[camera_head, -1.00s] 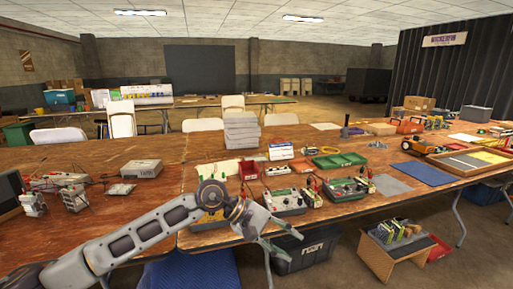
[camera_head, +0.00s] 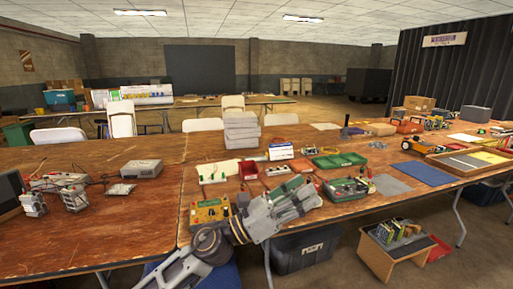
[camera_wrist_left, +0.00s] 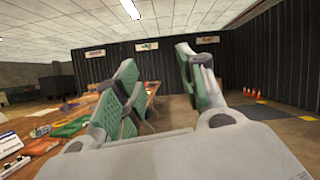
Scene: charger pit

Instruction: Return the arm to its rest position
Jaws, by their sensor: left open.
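My left arm (camera_head: 205,250) enters from the bottom of the head view and reaches up and to the right. Its left gripper (camera_head: 302,193) is over the front edge of the wooden table, in front of the green electronics boxes. In the left wrist view its green-padded fingers stand apart with nothing between them, so the gripper (camera_wrist_left: 160,68) is open and empty. The fingers point toward the dark corrugated wall there. It partly hides a box behind it. My right gripper is in neither view.
A yellow meter box (camera_head: 209,211) stands left of the gripper and a green-topped box (camera_head: 347,188) right of it. A dark bin (camera_head: 303,250) is under the table. A small wooden stand (camera_head: 393,256) is at the right. Open floor lies in front.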

